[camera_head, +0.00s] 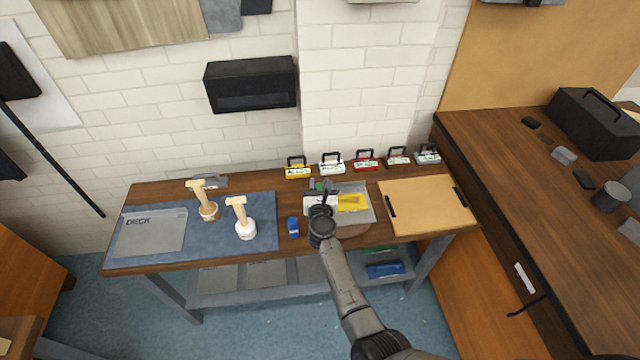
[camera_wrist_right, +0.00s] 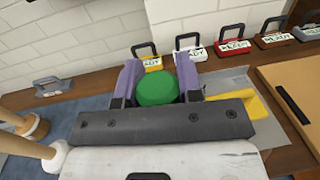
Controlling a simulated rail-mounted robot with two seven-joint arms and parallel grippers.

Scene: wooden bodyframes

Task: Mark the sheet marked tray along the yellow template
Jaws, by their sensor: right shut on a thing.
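My right gripper (camera_head: 318,186) is over the middle of the workbench. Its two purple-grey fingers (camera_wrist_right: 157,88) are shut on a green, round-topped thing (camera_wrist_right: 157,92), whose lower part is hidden. The yellow template (camera_head: 353,202) lies on a grey sheet (camera_head: 366,215), just right of the gripper. In the right wrist view the template (camera_wrist_right: 250,103) is partly hidden behind the gripper. No lettering is readable on this grey sheet. Another grey sheet (camera_head: 152,240), marked DECK, lies at the left on the blue mat. My left gripper is not in view.
Two wooden-handled tools (camera_head: 243,220) stand on the blue mat (camera_head: 262,205). A blue object (camera_head: 293,227) stands left of my right wrist. Several small handled signs (camera_head: 365,161) line the back edge. A tan board (camera_head: 425,203) lies to the right.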

